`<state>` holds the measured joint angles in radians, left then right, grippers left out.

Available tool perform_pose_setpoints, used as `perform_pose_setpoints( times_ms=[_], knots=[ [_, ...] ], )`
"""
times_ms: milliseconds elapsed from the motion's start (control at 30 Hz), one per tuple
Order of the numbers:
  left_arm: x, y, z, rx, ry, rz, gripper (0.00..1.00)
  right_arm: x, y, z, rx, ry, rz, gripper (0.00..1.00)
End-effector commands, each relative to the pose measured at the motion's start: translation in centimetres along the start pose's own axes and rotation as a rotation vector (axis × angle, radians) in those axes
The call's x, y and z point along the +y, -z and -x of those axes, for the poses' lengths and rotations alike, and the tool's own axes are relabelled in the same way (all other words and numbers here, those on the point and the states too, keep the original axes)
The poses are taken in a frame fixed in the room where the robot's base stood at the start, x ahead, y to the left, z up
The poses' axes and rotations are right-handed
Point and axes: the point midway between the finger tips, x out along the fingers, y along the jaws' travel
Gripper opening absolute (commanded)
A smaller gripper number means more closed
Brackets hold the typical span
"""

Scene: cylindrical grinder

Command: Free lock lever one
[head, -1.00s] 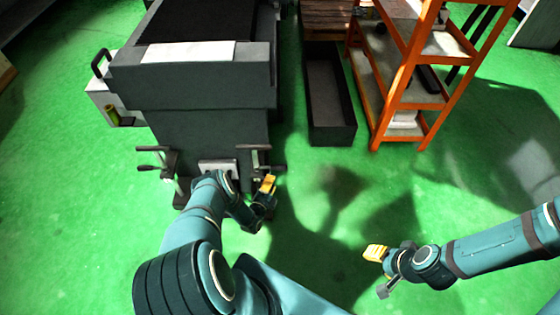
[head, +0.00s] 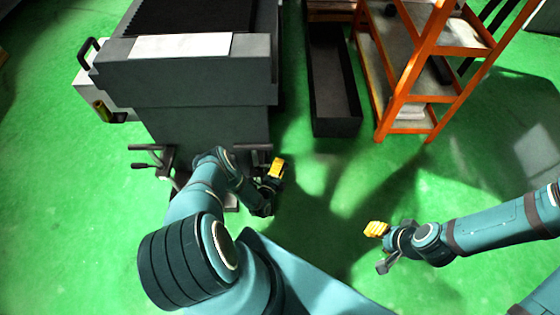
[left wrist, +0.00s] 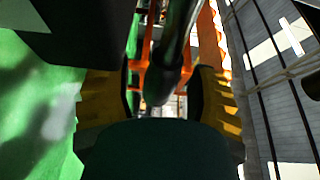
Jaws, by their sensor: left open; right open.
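Two dark levers stand at the near end of the grey machine. The left lever (head: 148,158) shows beside the machine's base with its handle sticking out to the left. I cannot tell from the labels which is lever one. My left gripper (head: 276,168) is at the right lever. In the left wrist view its yellow fingers are apart, and a dark rod (left wrist: 174,50) runs between them without visibly being clamped. My right gripper (head: 377,229) is open and empty above the floor at right.
The grey machine (head: 200,85) fills the upper left. A dark open bin (head: 336,125) and an orange shelf rack (head: 405,115) stand to its right. The green floor (head: 330,185) between the machine and my right arm is clear.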

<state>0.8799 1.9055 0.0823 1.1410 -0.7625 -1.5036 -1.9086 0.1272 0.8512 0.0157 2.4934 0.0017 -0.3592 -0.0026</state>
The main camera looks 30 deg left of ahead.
Motion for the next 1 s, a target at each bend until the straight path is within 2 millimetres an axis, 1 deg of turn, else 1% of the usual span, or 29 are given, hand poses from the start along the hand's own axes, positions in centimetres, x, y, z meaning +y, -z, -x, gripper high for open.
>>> perform_pose_setpoints(
  times_ms=[333, 367, 400, 467, 500, 533, 867, 967, 1000],
  knots=[
    [0.0, 0.1, 0.1, 0.000, 0.000, 0.000, 0.58, 0.0, 0.0, 0.0, 0.000, 0.000, 0.000, 0.47],
    [0.0, 0.1, 0.1, 0.000, 0.000, 0.000, 0.60, 0.0, 0.0, 0.0, 0.000, 0.000, 0.000, 0.47],
    [0.0, 0.1, 0.1, 0.000, 0.000, 0.000, 0.46, 0.0, 0.0, 0.0, 0.000, 0.000, 0.000, 0.47],
    [0.0, 0.1, 0.1, 0.000, 0.000, 0.000, 0.25, 0.0, 0.0, 0.0, 0.000, 0.000, 0.000, 0.47],
    [0.0, 0.1, 0.1, 0.000, 0.000, 0.000, 0.11, 0.0, 0.0, 0.0, 0.000, 0.000, 0.000, 0.47],
    [0.0, 0.1, 0.1, 0.000, 0.000, 0.000, 0.00, 0.0, 0.0, 0.0, 0.000, 0.000, 0.000, 0.47],
    [0.0, 0.0, 0.2, 0.002, 0.000, -0.001, 0.00, 0.0, 0.0, 0.1, 0.000, 0.000, 0.000, 0.47],
    [-0.1, -0.7, 1.4, 0.011, 0.000, -0.004, 0.00, -0.2, 0.0, 0.5, -0.002, 0.000, 0.000, 0.47],
    [-0.1, -1.1, 2.2, 0.019, 0.000, -0.006, 0.00, -0.3, 0.0, 0.8, -0.003, 0.000, -0.001, 0.47]
  ],
)
